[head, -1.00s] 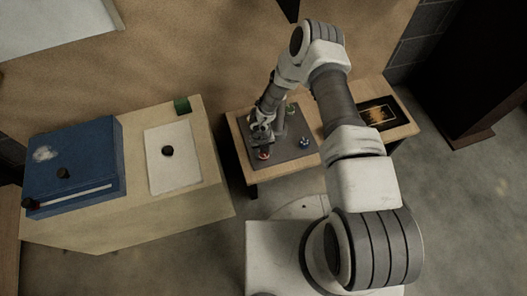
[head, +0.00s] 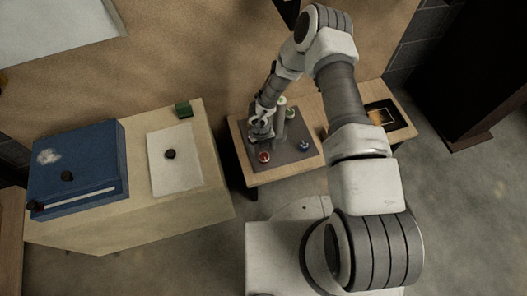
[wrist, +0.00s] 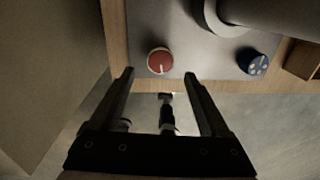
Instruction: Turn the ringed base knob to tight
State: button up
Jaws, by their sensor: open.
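A grey base plate (head: 285,158) lies on a low wooden table and carries several coloured knobs around a grey post (head: 281,113). A red knob (head: 264,157) is near its front edge; in the wrist view the red knob (wrist: 160,61) shows a pale line. A blue knob (head: 304,145) is at the right; pale dots show on the blue knob (wrist: 252,61) in the wrist view. A green knob (head: 291,112) is at the back. I cannot tell which is ringed. My gripper (wrist: 159,74) is open and empty, its fingers apart, with the red knob appearing just beyond the tips.
A dark framed panel (head: 388,116) lies on the table's right end. At left, a cabinet (head: 200,205) holds a blue box (head: 100,160), a white plate (head: 180,178) and a green block (head: 183,110).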

notch_tip(320, 180, up, 12)
jog(key=p, duration=0.3)
jog(key=shift+a, duration=0.3)
jog(key=w+r+n+t+y, duration=0.1)
jog(key=w+r+n+t, duration=0.25)
jog(key=w+r, duration=0.45)
notch_tip(320, 180, up, 37)
jog(key=n+t+y, duration=0.2)
jog(key=n+y, duration=0.1)
jog(key=n, duration=2)
send_over(261, 157)
jog(key=s+d, duration=0.3)
jog(key=d, duration=0.1)
jog(key=s+d+r+n+h, duration=0.25)
jog(key=s+d, duration=0.25)
jog(key=s, duration=0.3)
jog(key=s+d+r+n+h, duration=0.1)
jog(key=s+d+n, duration=0.35)
jog(key=s, duration=0.35)
notch_tip(261, 157, up, 15)
jog(key=p, duration=1.5)
jog(key=shift+w, duration=0.25)
